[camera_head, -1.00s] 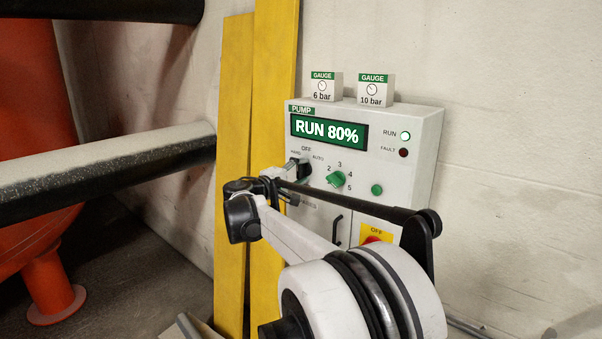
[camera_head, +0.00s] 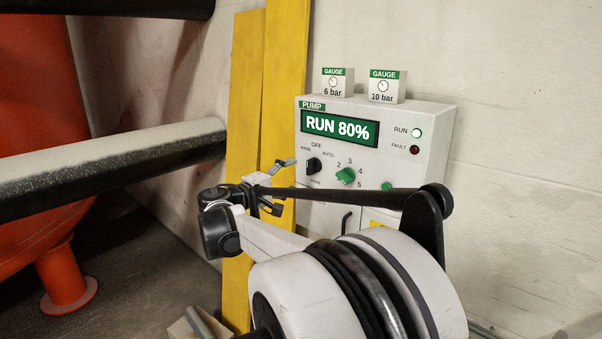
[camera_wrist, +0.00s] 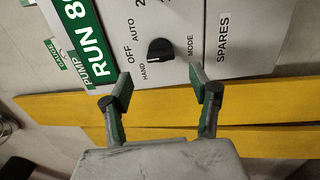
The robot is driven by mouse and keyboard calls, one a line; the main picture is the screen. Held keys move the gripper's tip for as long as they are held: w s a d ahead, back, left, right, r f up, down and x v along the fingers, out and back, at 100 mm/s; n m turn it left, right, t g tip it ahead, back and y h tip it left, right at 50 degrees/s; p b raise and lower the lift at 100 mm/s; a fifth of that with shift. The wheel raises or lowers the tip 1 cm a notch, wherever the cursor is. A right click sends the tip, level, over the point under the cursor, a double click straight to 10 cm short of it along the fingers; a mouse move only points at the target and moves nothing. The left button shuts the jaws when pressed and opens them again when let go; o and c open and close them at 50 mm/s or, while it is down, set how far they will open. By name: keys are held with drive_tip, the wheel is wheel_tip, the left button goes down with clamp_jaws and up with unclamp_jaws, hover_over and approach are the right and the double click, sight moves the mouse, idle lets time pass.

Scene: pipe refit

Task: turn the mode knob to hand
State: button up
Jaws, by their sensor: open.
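The black mode knob (camera_head: 313,166) is on the white pump panel (camera_head: 425,165), below the labels HAND, OFF and AUTO. It also shows in the wrist view (camera_wrist: 160,50), unobstructed, with the MODE label beside it. My gripper (camera_head: 278,187) is off the panel, to the lower left of the knob in the head view. In the wrist view, its two fingers (camera_wrist: 161,82) are spread and empty. The knob lies beyond the fingertips, roughly centred between them, and nothing touches it.
The display (camera_head: 340,128) reads RUN 80% and the RUN lamp is lit. A green numbered knob (camera_head: 346,175) and a green button (camera_head: 387,186) are to the mode knob's right. Two gauge boxes (camera_head: 338,84) stand on top. Yellow boards (camera_head: 285,70) lean at the left.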

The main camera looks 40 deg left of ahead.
drive_tip(key=shift+s, duration=1.35)
